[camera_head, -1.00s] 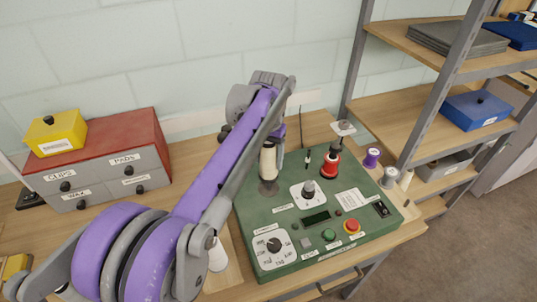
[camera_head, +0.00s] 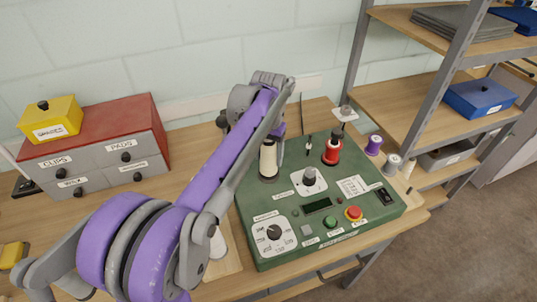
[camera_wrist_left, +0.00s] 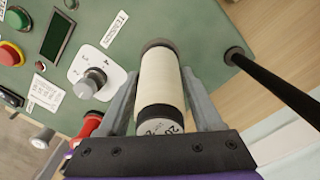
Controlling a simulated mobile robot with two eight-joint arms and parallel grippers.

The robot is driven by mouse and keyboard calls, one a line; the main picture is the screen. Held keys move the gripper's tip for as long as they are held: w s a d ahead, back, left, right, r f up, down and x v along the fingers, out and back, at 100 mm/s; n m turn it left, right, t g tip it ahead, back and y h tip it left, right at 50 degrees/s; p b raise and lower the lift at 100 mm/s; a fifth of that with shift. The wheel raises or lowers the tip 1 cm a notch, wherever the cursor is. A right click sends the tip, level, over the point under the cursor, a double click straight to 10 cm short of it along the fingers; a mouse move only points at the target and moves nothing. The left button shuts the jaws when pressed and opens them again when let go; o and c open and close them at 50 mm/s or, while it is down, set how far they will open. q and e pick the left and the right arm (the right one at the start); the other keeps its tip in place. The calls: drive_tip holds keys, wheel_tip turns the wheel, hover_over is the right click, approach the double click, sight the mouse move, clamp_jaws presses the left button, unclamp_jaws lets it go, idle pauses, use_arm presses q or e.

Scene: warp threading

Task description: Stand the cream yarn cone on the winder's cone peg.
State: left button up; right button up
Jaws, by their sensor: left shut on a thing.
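The cream yarn cone (camera_head: 268,160) is upright at the back left of the green winder (camera_head: 285,205). My left gripper (camera_wrist_left: 162,105) is shut on it, one finger on each side, as the left wrist view shows. In the head view my left arm hides part of the cone's upper end and most of the gripper. The cone's lower end is at a dark round base (camera_head: 268,177) on the winder. The cone peg itself is hidden, and I cannot tell how far the cone is seated. My right gripper is not in view.
A thin dark rod (camera_wrist_left: 275,82) rises from the winder beside the cone. A red cone (camera_head: 332,150), knobs and buttons are on the winder. Several spools (camera_head: 374,145) stand at its right. A drawer box (camera_head: 95,150) is at the left and a shelf rack at the right.

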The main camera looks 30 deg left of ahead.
use_arm(q)
drive_tip(key=shift+f+b, duration=0.4)
drive_tip(key=shift+f, duration=0.3)
drive_tip(key=o, duration=1.4)
drive_tip(key=shift+o, duration=0.2)
wheel_tip(320, 180, up, 11)
drive_tip(key=shift+f+p, duration=0.1)
drive_tip(key=shift+p, duration=0.35)
